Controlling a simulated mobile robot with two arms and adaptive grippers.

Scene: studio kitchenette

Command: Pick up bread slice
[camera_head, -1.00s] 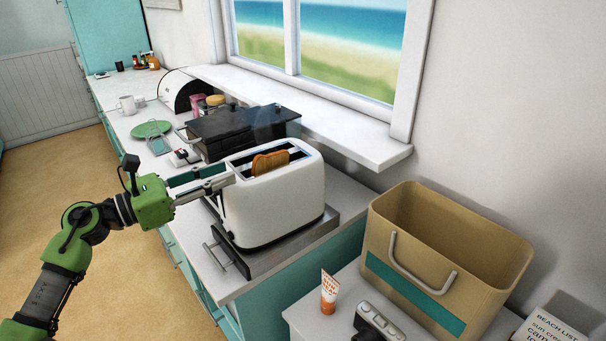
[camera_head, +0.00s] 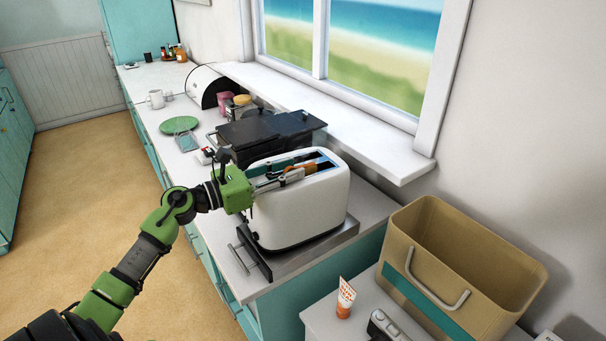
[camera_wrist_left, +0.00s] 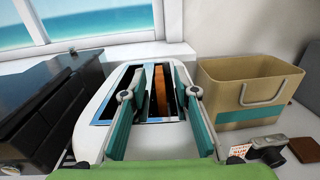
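The bread slice (camera_wrist_left: 159,91) is browned and stands upright in a slot of the white toaster (camera_head: 300,212), with its top sticking out. In the head view the slice (camera_head: 294,173) is partly hidden by my left gripper (camera_head: 292,176), which reaches over the toaster top from the left. In the left wrist view the gripper's two fingers (camera_wrist_left: 154,84) are spread apart, one to each side of the slice, and the gripper is open. Whether the fingertips touch the slice cannot be told. My right gripper is not in view.
A black grill (camera_head: 268,134) stands just behind the toaster. A tan cooler box (camera_head: 488,262), an orange-and-white tube (camera_head: 345,298) and a camera (camera_head: 388,326) are at the right. A green plate (camera_head: 179,125) and a white mug (camera_head: 155,98) lie farther along the counter.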

